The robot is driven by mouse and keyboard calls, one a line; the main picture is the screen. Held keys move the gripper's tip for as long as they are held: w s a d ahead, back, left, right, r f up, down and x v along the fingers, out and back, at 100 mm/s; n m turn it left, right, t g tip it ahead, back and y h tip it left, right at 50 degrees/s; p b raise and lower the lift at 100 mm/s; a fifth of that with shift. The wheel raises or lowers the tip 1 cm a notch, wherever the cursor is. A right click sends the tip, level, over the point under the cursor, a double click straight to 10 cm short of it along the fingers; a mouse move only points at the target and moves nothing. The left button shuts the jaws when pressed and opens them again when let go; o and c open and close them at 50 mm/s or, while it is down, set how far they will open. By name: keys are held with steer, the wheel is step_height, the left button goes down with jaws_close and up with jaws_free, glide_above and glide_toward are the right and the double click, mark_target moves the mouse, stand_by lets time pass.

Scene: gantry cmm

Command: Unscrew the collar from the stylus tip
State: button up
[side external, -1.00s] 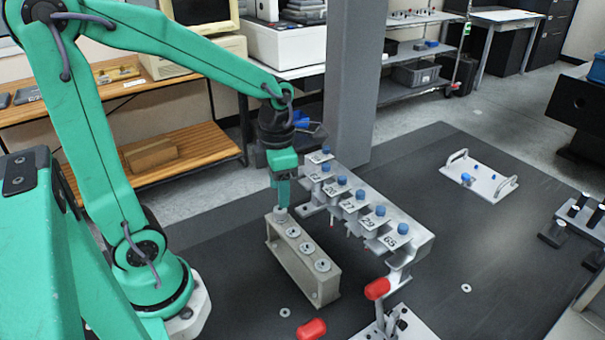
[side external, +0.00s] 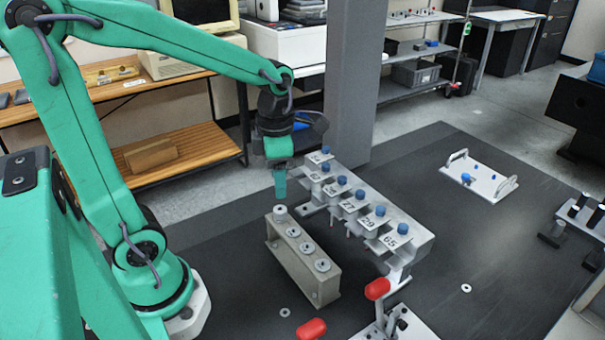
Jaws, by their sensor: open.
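My gripper (side external: 280,192), green and seen edge-on, is open just above the far end of a beige block (side external: 318,287). The block's top holds a row of pale round pieces. The far one (side external: 280,212) lies just below my fingertips and stands a little higher than the others. A nearer one (side external: 322,265) has a dark centre. I cannot tell which part is the collar and which is the stylus tip. A small gap shows between the fingertips and the far piece.
A grey rack (side external: 420,238) with numbered tags and several blue-topped holders stands close right of the block. Red handles (side external: 377,289) are in front. A grey column (side external: 348,90) rises behind.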

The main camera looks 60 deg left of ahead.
mark_target(280, 209)
steer(key=m, duration=1.1)
steer(key=shift+r+m, duration=0.1)
steer(key=shift+m, duration=0.3)
steer(key=m, duration=1.1)
steer(key=shift+m, duration=0.3)
steer(key=shift+f, duration=3.9)
